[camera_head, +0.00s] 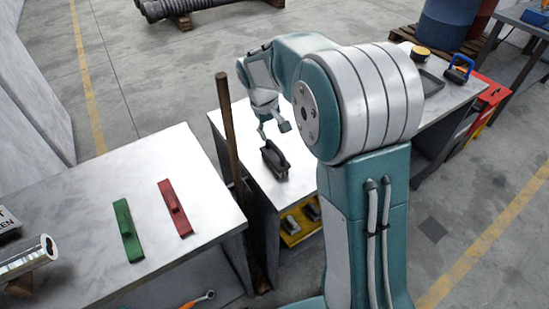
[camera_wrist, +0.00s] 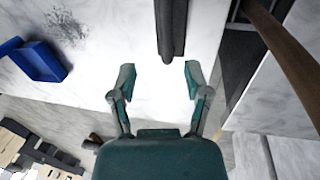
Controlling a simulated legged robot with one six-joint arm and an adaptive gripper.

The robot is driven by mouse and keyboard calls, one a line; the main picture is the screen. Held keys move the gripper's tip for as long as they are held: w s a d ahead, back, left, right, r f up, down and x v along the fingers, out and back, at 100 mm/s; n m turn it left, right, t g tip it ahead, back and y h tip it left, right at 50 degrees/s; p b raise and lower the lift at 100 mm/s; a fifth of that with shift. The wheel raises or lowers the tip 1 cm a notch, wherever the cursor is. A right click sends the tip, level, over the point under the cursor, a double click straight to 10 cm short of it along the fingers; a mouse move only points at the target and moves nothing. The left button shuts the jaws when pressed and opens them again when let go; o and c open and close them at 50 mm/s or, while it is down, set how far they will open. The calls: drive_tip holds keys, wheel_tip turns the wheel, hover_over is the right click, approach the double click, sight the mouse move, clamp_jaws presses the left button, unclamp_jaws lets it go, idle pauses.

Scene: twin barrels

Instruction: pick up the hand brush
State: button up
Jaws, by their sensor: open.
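The hand brush appears to be the dark, long object (camera_head: 274,160) on the white marbled worktop in the head view. It also shows in the wrist view (camera_wrist: 171,32), running in from the top edge, its far part cut off. My gripper (camera_head: 273,130) is above the worktop, near the dark brush. In the wrist view my gripper (camera_wrist: 160,78) has its two fingers spread wide with nothing between them. The brush's near end lies just ahead of the fingertips, closer to the right finger. I cannot tell the exact height gap.
A wooden pole (camera_head: 229,140) stands upright by the worktop's left side. A blue dustpan (camera_wrist: 38,62) and grey debris (camera_wrist: 66,28) lie left of the brush. A yellow bin (camera_head: 292,237) sits below.

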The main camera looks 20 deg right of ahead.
sight(274, 146)
drive_tip(key=shift+d+f, duration=0.25)
drive_tip(key=shift+f, duration=0.7)
drive_tip(key=f, duration=0.4)
drive_tip(key=shift+s+f, duration=0.2)
drive_tip(key=shift+s, duration=0.05)
drive_tip(key=shift+d+f, duration=0.1)
drive_tip(key=shift+f, duration=0.35)
drive_tip(key=shift+w, duration=0.1)
clamp_jaws()
